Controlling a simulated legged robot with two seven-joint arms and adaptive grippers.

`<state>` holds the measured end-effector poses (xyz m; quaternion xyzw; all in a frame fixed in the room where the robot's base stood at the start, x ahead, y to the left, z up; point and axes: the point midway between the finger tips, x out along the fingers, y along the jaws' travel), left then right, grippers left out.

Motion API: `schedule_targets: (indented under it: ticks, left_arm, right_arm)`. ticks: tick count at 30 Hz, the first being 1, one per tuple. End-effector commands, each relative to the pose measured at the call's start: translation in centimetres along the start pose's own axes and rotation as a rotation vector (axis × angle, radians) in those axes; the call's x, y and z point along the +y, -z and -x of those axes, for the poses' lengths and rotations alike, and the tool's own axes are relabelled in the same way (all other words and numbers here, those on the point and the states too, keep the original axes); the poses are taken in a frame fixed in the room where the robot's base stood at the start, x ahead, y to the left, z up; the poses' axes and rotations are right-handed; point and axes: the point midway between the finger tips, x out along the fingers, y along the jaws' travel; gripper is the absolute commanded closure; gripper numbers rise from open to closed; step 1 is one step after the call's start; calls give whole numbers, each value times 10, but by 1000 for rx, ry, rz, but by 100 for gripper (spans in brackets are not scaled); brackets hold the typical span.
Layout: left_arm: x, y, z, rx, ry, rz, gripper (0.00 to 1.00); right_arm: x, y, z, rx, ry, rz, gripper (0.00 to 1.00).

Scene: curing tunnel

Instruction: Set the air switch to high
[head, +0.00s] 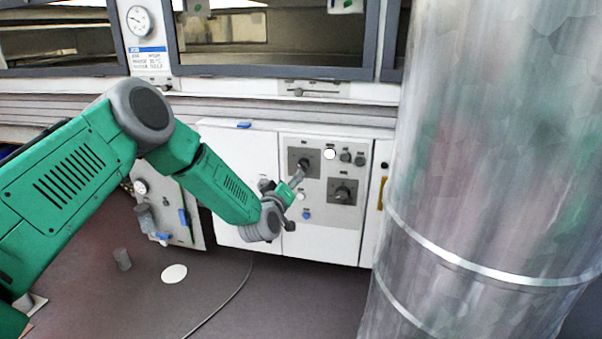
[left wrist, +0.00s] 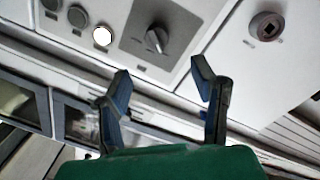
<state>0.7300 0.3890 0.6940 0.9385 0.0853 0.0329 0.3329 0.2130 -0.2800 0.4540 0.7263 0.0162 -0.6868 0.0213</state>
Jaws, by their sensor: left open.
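A grey control panel on the white cabinet front carries two dark rotary switches on square plates. The upper left switch (head: 304,161) is partly behind my gripper; it also shows in the left wrist view (left wrist: 157,39), with its grip tilted. The lower right switch (head: 343,192) is clear of my arm. The labels are too small to read, so I cannot tell which is the air switch. My left gripper (head: 293,190) is just in front of the panel near the upper left switch. In the left wrist view its two fingers (left wrist: 161,82) are apart and empty, short of that switch. My right gripper is not in view.
A lit white lamp (head: 329,154) and grey buttons (head: 346,157) sit right of the upper switch. A blue button (head: 306,215) is below. A large shiny metal duct (head: 480,150) blocks the right side.

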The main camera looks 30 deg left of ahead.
Motion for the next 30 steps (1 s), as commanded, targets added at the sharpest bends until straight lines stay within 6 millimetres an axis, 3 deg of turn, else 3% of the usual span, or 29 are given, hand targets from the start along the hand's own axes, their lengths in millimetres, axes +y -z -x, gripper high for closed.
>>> schedule_targets:
  ticks: [6,12,19,29,30]
  left_arm:
    - [0,-4,-47,1,-2,-4,48]
    - [-4,-4,-79,-3,0,1,48]
    - [-2,-3,-96,-4,1,0,48]
    - [1,-2,-97,-5,0,-2,48]
    - [0,-2,-97,-5,0,-2,62]
  right_arm:
    - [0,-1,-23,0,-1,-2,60]
    - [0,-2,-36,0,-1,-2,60]
    - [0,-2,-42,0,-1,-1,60]
    - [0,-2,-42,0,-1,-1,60]
    - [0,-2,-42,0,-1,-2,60]
